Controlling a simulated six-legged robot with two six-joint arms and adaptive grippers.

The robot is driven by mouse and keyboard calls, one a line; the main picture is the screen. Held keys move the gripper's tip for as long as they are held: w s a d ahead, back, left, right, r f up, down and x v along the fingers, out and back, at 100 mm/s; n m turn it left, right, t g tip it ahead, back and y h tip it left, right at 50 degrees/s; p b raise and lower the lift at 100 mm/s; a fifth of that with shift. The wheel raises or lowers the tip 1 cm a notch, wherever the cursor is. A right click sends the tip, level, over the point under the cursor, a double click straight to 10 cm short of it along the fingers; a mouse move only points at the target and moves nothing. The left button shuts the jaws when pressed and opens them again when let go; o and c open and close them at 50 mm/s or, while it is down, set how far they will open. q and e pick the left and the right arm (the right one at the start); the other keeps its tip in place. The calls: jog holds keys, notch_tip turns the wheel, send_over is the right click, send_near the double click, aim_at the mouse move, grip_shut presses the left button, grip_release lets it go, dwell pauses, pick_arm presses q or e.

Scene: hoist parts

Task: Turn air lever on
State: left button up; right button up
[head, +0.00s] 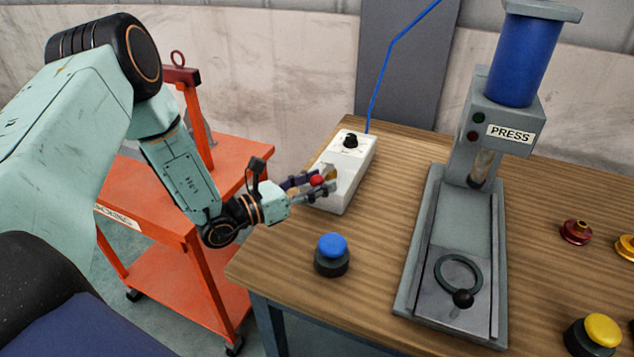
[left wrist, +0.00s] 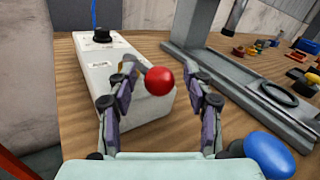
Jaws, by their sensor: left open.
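A white box (head: 348,165) with a black knob on top stands at the table's back left. A lever with a red ball end (head: 317,180) sticks out from the box's near end. The red ball shows large in the left wrist view (left wrist: 159,80), with a short shaft partly hidden behind it. My left gripper (head: 316,184) is open at the lever, one finger on each side of the red ball. In the left wrist view, gaps show between the ball and both fingers (left wrist: 160,92). My right gripper is not in view.
A grey press (head: 425,240) with a blue cylinder stands to the right. A blue button (head: 332,246) sits near the table's front left, and a yellow button (head: 601,331) at the right. An orange cart (head: 140,195) stands left of the table. A blue hose (head: 384,65) rises behind the box.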

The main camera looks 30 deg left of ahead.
pick_arm(q)
jog(key=shift+d+r, duration=0.1)
jog(key=shift+d, duration=0.05)
jog(key=shift+w, duration=0.25)
jog(key=shift+w+f, duration=0.1)
jog(key=shift+f, duration=0.15)
jog(key=shift+c, duration=0.8)
jog(key=shift+s+r, duration=0.2)
jog(key=shift+s, duration=0.05)
jog(key=c, duration=0.5)
grip_shut()
